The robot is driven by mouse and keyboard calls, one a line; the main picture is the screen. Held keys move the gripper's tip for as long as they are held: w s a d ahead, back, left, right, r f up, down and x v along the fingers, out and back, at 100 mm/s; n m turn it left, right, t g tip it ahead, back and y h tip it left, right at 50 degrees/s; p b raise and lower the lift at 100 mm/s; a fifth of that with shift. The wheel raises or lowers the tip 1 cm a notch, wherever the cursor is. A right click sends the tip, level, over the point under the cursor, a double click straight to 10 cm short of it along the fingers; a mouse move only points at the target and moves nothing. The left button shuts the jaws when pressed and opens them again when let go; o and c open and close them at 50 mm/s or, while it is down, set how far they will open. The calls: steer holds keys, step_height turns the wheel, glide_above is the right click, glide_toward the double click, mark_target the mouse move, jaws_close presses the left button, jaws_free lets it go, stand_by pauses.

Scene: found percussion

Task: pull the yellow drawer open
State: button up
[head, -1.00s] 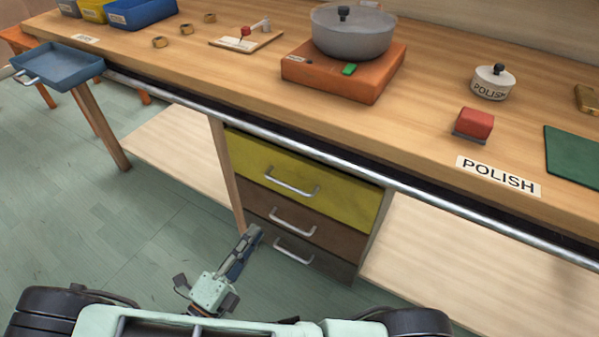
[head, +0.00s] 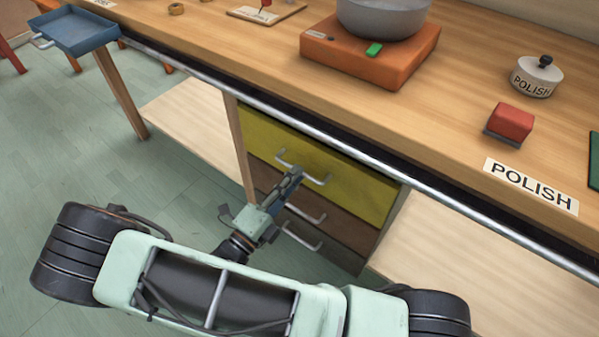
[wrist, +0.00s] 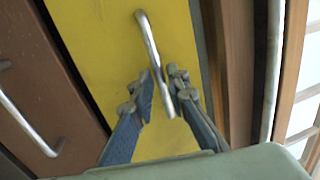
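The yellow drawer (head: 345,180) is the top one of three under the bench, and its front looks flush with the cabinet. It has a silver bar handle (head: 303,168). My gripper (head: 296,174) is in front of this handle. In the wrist view, the yellow front (wrist: 105,45) fills the middle and the handle (wrist: 151,45) runs nearly upright. My gripper (wrist: 161,82) is open there, with one finger on each side of the handle's lower part in the picture. I cannot tell whether either finger touches the bar.
Brown drawers (head: 330,215) with similar handles lie below. A metal rail (head: 300,125) runs along the bench front above the drawers. A blue tray (head: 75,32) juts out at the left. A pale lower shelf (head: 460,260) lies right of the cabinet.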

steer(key=shift+x, duration=1.15)
jaws_close()
